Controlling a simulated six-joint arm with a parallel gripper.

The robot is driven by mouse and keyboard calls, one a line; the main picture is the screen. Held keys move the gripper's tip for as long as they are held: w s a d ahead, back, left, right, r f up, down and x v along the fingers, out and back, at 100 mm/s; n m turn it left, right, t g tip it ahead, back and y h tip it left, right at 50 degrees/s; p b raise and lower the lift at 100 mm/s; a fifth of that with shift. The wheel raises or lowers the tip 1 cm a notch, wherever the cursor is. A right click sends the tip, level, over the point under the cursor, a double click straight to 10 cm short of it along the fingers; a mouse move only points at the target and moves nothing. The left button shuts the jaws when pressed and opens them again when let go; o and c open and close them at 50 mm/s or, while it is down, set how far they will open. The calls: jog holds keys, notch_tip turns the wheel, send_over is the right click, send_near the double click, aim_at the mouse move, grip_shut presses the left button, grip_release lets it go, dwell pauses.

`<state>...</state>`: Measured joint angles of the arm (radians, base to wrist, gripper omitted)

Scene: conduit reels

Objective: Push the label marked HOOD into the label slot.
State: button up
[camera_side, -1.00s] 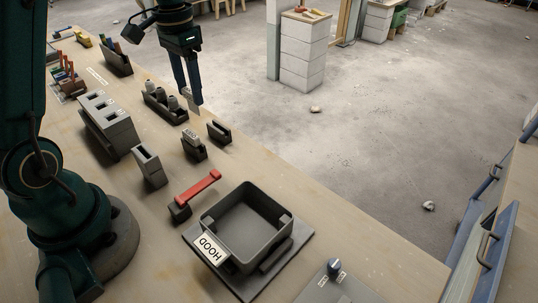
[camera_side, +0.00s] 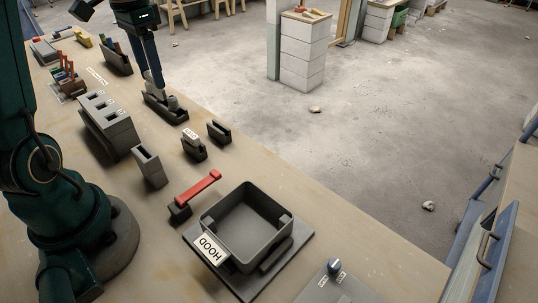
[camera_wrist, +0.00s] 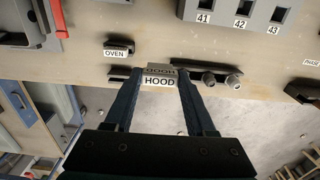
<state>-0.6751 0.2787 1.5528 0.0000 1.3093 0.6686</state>
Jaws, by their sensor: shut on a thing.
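My gripper (camera_wrist: 158,82) is shut on the HOOD label (camera_wrist: 158,83), a pale block with HOOD on two faces, held between the fingertips. In the side view my gripper (camera_side: 158,86) is over or beside the dark rack with grey cylinders; the label is not clearly visible there. A small dark holder (camera_side: 219,132) looks empty. A grey upright block (camera_side: 149,167) has an opening in its top. I cannot tell which opening is the label slot.
The OVEN label (camera_side: 191,134) sits in a dark holder. The cylinder rack (camera_side: 180,116) is close to my fingertips. A grey block with several openings (camera_side: 108,125), a red bar (camera_side: 199,187) and a knob (camera_side: 334,266) stand on the bench. The bench edge drops to the floor.

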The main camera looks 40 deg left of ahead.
send_near(150, 166)
jog(key=w+a+r, duration=0.2)
jog(key=a, duration=0.2)
jog(key=shift+s+d+f, duration=0.2)
jog(key=shift+f, duration=0.4)
jog(key=shift+s+d+f, duration=0.2)
jog(key=shift+s+f, duration=0.05)
jog(key=shift+f, duration=0.35)
jog(key=shift+s+d+f, duration=0.2)
jog(key=shift+f, duration=0.4)
jog(key=shift+f, duration=1.95)
dwell(0.4)
jog(key=o, duration=1.5)
